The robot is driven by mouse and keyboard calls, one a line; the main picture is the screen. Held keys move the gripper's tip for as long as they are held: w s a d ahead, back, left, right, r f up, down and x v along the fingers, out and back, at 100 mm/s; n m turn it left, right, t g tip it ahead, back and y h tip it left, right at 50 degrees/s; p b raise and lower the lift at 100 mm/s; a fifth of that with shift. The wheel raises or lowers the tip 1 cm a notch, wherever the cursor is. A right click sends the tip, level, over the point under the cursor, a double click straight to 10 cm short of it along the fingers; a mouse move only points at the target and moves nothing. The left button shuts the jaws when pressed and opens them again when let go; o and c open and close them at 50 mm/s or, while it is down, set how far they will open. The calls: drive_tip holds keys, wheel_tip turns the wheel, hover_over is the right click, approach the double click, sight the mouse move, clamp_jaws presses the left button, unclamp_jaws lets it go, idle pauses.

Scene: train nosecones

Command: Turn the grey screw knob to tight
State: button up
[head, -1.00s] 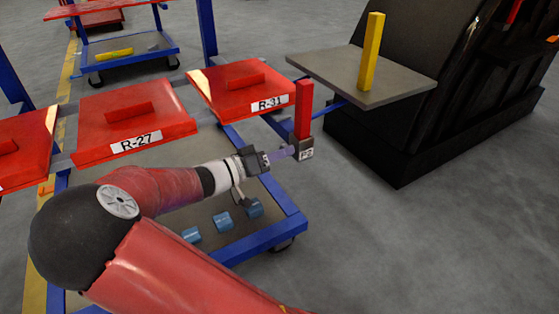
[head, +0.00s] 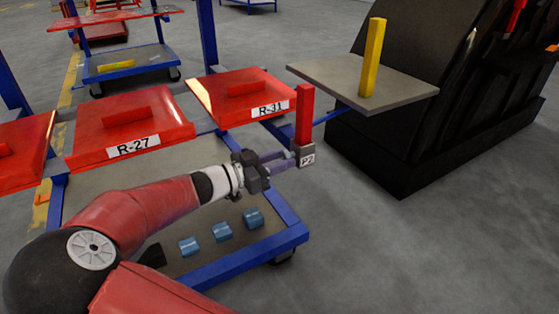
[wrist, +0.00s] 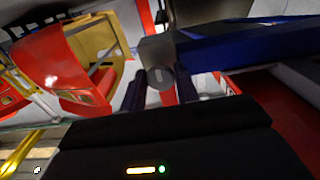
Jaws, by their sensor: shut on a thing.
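The grey screw knob (wrist: 160,78) shows as a round face with a lighter slot mark in the wrist view, between my two dark fingers. My gripper (wrist: 161,90) is shut on it. In the head view my gripper (head: 287,160) reaches the left side of the small grey block marked P2 (head: 307,158), at the foot of an upright red post (head: 303,112). The knob is hard to make out there, covered by the fingers. The slot mark stands nearly upright in the wrist view; whether the knob is tight cannot be told.
Red panels marked R-27 (head: 132,130) and R-31 (head: 242,95) lie behind my arm. A blue-framed cart (head: 255,255) with several small blue blocks is below. A grey plate (head: 330,78) with a yellow post (head: 372,58) is at upper right, beside a large black body (head: 410,140).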

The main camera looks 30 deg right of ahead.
idle(0.5)
drive_tip(key=o, duration=0.9)
drive_tip(key=shift+o, duration=0.2)
drive_tip(key=a+p, duration=0.1)
drive_tip(key=a, duration=0.7)
drive_tip(key=shift+s, duration=0.15)
drive_tip(key=shift+d, duration=0.1)
